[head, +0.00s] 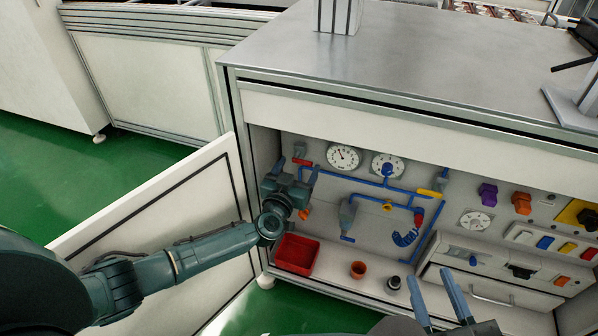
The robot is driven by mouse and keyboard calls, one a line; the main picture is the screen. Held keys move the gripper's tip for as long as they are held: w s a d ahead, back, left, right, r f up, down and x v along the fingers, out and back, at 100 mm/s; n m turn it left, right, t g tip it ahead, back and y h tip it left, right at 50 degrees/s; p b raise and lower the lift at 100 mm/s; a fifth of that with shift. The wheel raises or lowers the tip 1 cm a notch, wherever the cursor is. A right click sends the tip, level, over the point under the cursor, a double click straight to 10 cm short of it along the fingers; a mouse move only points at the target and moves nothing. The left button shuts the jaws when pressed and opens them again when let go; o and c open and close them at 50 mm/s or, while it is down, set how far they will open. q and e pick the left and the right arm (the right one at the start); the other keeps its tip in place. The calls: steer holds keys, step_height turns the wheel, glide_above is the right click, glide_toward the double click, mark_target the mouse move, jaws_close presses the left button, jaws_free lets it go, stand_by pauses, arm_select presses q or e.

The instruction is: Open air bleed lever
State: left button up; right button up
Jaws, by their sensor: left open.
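The open cabinet bay holds blue air pipes (358,182) with small coloured handles. I cannot tell which is the air bleed lever. An orange part (304,213) shows beside that gripper. My right gripper (434,280) has its fingers apart, low in front of the bay.
Two gauges (343,157) sit on the back panel. A red bin (297,254), an orange pot (358,269) and a dark fitting (394,283) stand on the bay floor. The open door (160,220) is at left, behind my left arm. Switches and a drawer (490,288) are at right.

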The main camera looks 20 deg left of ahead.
arm_select(q)
steer(key=shift+w, duration=0.7)
steer(key=shift+c, duration=0.4)
steer(key=c, duration=0.9)
